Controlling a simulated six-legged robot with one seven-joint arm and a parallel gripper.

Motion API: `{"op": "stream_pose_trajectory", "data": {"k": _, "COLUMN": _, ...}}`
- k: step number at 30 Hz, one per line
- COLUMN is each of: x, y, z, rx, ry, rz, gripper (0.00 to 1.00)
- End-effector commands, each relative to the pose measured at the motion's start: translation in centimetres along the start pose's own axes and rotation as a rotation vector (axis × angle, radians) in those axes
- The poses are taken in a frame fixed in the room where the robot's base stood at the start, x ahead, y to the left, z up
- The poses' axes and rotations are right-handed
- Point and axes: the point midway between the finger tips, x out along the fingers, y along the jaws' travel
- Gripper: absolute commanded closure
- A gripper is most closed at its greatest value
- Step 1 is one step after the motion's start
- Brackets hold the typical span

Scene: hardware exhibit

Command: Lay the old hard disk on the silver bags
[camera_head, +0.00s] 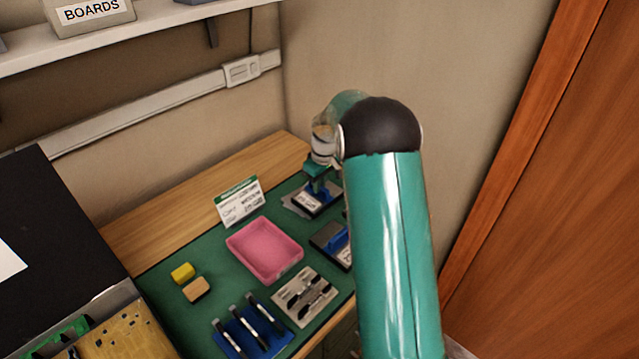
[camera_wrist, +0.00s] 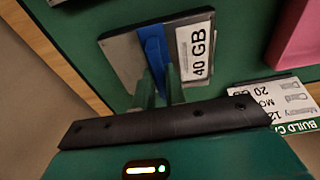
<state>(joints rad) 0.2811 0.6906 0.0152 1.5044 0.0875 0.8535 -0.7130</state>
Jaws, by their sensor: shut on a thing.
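My gripper (camera_head: 318,184) is at the back right of the green mat, partly behind my arm. In the wrist view my gripper (camera_wrist: 158,92) is shut on the blue strip across the old hard disk (camera_wrist: 125,55). This disk is flat and grey, with a white "40 GB" label. In the head view the disk (camera_head: 308,202) hangs below the fingers. A grey flat edge, seemingly the silver bags (camera_head: 290,205), shows at its left. I cannot tell whether disk and bags touch; the bags are not clear in the wrist view.
A pink tray (camera_head: 264,250) and a white-green card (camera_head: 238,203) stand left of the disk. A dark block with a blue part (camera_head: 330,243) lies in front. Tools on a grey plate (camera_head: 306,296), a blue rack (camera_head: 250,335) and small yellow blocks (camera_head: 183,273) occupy the mat. Walls close the back.

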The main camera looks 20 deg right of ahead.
Motion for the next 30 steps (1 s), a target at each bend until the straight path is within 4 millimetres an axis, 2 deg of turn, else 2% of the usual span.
{"op": "stream_pose_trajectory", "data": {"k": 3, "x": 0.2, "y": 0.0, "z": 0.0, "rx": 0.000, "ry": 0.002, "rz": 0.001, "gripper": 1.00}}
{"op": "stream_pose_trajectory", "data": {"k": 4, "x": 0.3, "y": 0.0, "z": 0.0, "rx": 0.000, "ry": 0.000, "rz": 0.000, "gripper": 0.85}}
{"op": "stream_pose_trajectory", "data": {"k": 7, "x": 0.3, "y": 0.0, "z": 0.0, "rx": 0.000, "ry": 0.000, "rz": 0.000, "gripper": 0.66}}
{"op": "stream_pose_trajectory", "data": {"k": 16, "x": 0.2, "y": 0.0, "z": 0.0, "rx": 0.000, "ry": 0.000, "rz": 0.000, "gripper": 0.66}}
{"op": "stream_pose_trajectory", "data": {"k": 20, "x": -0.8, "y": 0.0, "z": 0.0, "rx": 0.000, "ry": 0.001, "rz": 0.001, "gripper": 0.66}}
{"op": "stream_pose_trajectory", "data": {"k": 23, "x": -2.4, "y": 0.0, "z": -0.1, "rx": 0.000, "ry": 0.003, "rz": 0.002, "gripper": 0.66}}
{"op": "stream_pose_trajectory", "data": {"k": 30, "x": -7.6, "y": 0.0, "z": -0.1, "rx": -0.001, "ry": 0.004, "rz": 0.002, "gripper": 0.66}}
